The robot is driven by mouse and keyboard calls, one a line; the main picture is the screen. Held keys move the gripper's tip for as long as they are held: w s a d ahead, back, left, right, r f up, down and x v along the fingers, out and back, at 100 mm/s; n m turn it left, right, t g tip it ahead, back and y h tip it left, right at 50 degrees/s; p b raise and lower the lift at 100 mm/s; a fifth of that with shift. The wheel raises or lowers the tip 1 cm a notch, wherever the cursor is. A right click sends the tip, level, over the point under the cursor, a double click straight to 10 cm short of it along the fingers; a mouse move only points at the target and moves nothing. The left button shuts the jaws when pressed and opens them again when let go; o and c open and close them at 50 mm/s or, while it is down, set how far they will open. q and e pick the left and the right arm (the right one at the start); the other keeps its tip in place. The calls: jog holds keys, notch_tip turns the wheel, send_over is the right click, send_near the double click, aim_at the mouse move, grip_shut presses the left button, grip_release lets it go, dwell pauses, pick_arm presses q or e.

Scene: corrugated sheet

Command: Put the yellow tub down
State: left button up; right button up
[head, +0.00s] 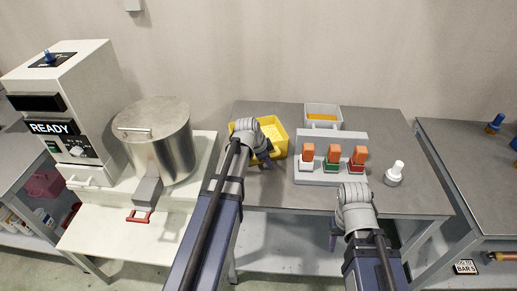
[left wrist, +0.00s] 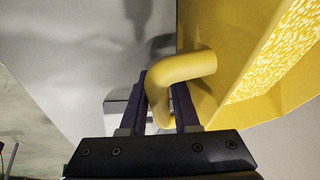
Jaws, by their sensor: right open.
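The yellow tub (head: 279,148) is at the left part of the grey table in the head view, filled with pale yellow pieces. It looks roughly level; I cannot tell whether its base touches the tabletop. My left gripper (head: 264,156) is at its near side. In the left wrist view the tub (left wrist: 225,50) is at the upper right, and its curved handle (left wrist: 185,66) passes between the fingers of my left gripper (left wrist: 160,105), which look closed on it. My right gripper (head: 334,243) is open and empty by the table's front edge.
On the grey table (head: 400,135) stand a white bin (head: 323,112) with orange contents, a grey rack (head: 318,178) with several orange-topped pieces, and a white bottle (head: 394,174). A steel pot (head: 158,145) stands left of the table.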

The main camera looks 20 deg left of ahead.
pick_arm(q)
grip_shut()
jog(key=shift+r, duration=0.1)
dwell(1.2)
